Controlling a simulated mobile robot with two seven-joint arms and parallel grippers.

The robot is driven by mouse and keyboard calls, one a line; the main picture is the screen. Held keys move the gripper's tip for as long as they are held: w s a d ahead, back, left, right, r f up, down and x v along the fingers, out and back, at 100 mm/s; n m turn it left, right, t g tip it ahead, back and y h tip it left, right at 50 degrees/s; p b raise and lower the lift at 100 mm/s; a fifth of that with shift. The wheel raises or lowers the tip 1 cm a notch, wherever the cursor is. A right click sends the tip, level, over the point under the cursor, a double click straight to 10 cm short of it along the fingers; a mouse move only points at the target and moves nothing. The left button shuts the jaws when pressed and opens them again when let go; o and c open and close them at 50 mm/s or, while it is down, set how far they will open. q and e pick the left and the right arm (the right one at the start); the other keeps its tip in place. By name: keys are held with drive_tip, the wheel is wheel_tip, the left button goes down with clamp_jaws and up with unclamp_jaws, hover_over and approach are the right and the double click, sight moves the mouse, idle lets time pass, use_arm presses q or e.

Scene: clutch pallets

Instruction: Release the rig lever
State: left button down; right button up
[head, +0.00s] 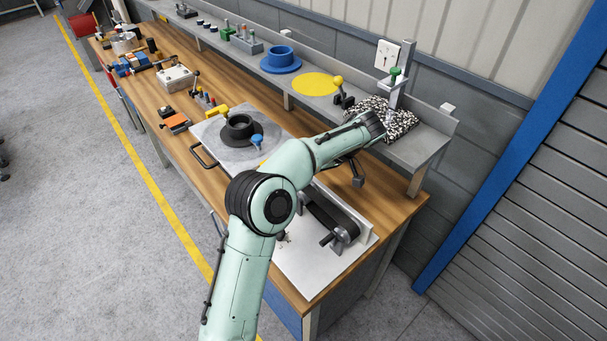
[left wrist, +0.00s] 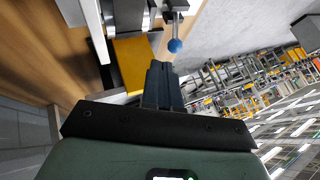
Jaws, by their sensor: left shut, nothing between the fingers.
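A lever with a blue ball knob (head: 257,140) stands beside the dark ring-shaped part (head: 238,130) on the grey plate (head: 212,138) on the bench. In the left wrist view a blue ball on a metal rod (left wrist: 175,46) shows just beyond my fingertips; I cannot tell whether it is the same knob. My left gripper (left wrist: 160,66) is shut and empty, apart from the ball. In the head view my arm covers part of the bench, and dark parts of the gripper (head: 357,175) seem to show below its far end.
A yellow block (left wrist: 131,65) is close left of the fingers in the left wrist view. A black roller-like unit (head: 330,216) sits on a pale plate at the near bench end.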

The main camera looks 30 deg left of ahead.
use_arm(q)
drive_tip(key=x, duration=0.6)
drive_tip(key=shift+s+f, duration=0.1)
drive_tip(key=shift+s, duration=0.05)
drive_tip(key=shift+x, duration=0.85)
